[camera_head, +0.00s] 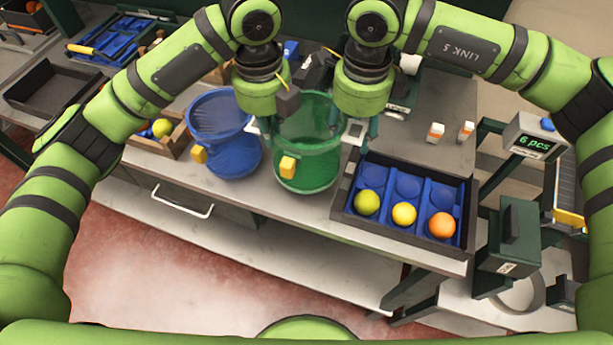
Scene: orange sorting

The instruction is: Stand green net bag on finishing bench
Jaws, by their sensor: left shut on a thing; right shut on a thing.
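A green net bag (305,172) with a yellow tag stands upright in the middle of the bench (290,215), between my two grippers. My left gripper (262,135) is at the bag's left upper rim and is shut on it. My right gripper (352,138) is at the bag's right upper rim and is shut on it. Whether the bag's base touches the bench top is hard to tell. A similar blue net bag (232,160) with a yellow tag stands just left of it. The upper back part of the green bag is partly hidden by my grippers.
A dark tray with blue compartments (372,238) holds a green, a yellow and an orange fruit, close to the right. A wooden crate (150,143) with fruit stands left. Two small bottles (435,132) stand at the back right, near a "6 pcs" display (535,137).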

